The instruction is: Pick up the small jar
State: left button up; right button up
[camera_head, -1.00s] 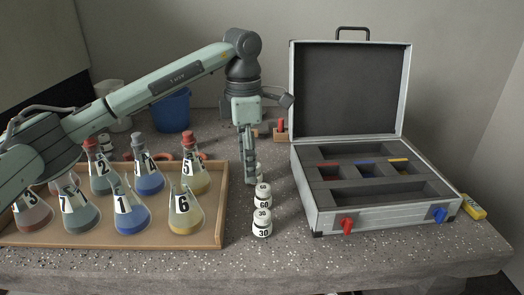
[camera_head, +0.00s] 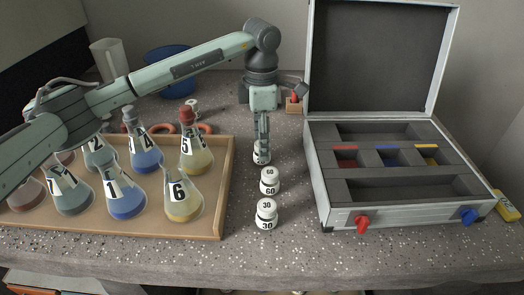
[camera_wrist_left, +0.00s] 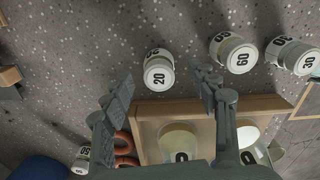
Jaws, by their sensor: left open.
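Small white jars with black numbers stand in a row between the flask tray and the case. The jar marked 30 (camera_head: 266,215) is nearest, the jar marked 60 (camera_head: 269,182) is behind it, and a third jar (camera_head: 261,157) is farthest. My left gripper (camera_head: 261,145) points down at this third jar and partly hides it. In the left wrist view my open left gripper (camera_wrist_left: 160,80) has its fingers apart, with the jar marked 20 (camera_wrist_left: 158,71) between and just beyond the tips. Contact cannot be told. The right gripper is out of view.
A wooden tray (camera_head: 225,190) of numbered flasks lies to the left. An open silver case (camera_head: 395,215) with dark foam stands to the right. Behind are a blue bowl (camera_head: 170,72) and another small jar (camera_head: 193,107). The front of the bench is clear.

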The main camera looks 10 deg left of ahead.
pick_arm(q)
jog(key=shift+f, duration=0.3)
jog(key=c, duration=1.3)
jog(key=shift+o, duration=0.2)
jog(key=shift+r, duration=0.1)
